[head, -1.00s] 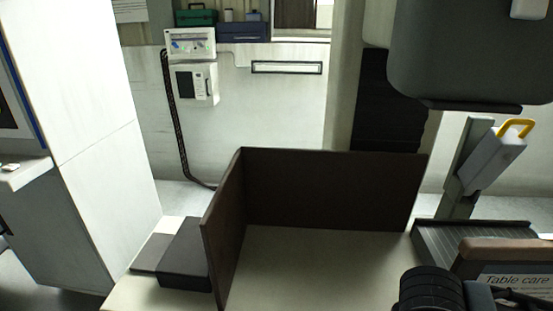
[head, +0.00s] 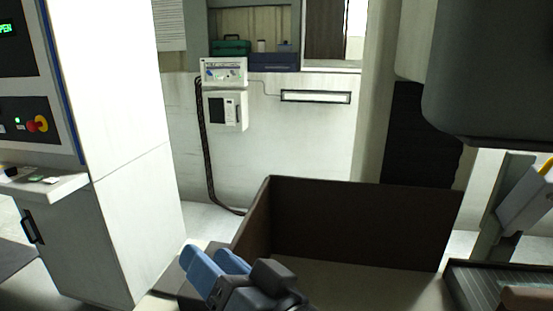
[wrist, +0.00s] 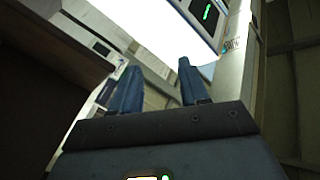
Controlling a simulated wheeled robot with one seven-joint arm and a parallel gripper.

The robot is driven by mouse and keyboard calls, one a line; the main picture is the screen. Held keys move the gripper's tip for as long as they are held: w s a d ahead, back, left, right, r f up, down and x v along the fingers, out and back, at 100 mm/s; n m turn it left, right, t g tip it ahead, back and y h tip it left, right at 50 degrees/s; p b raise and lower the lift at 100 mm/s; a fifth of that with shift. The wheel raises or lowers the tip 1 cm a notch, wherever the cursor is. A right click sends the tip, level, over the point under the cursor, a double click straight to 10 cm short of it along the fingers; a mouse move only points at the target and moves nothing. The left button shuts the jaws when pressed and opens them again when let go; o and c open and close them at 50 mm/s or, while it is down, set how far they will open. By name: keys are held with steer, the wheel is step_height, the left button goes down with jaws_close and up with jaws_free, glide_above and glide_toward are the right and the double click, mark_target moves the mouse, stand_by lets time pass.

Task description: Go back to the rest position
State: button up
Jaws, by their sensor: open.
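My gripper (head: 218,262) shows at the bottom of the head view, with two blue fingers pointing up and left. It is in front of the left end of the dark brown panels (head: 362,222) on the bench. In the wrist view its two blue fingers (wrist: 158,88) stand apart with nothing between them. The gripper is open and empty. My wrist and the rest of the arm run out of the bottom of the head view.
A white machine cabinet (head: 112,120) with a control panel stands at the left. A dark grey machine head (head: 490,75) hangs at the upper right. A ribbed dark tray (head: 470,285) is at the lower right. Wall boxes (head: 226,110) hang on the back wall.

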steer(key=s+d+f+m+t+h, duration=0.4)
steer(key=s+d+f+m+h, duration=0.3)
steer(key=s+d+f+h, duration=0.6)
steer(key=s+d+f+n+g, duration=0.2)
steer(key=s+d+n, duration=0.3)
steer(key=s+d, duration=1)
steer(key=s, duration=0.3)
steer(key=shift+s+d+f, duration=0.25)
steer(key=shift+d, duration=0.15)
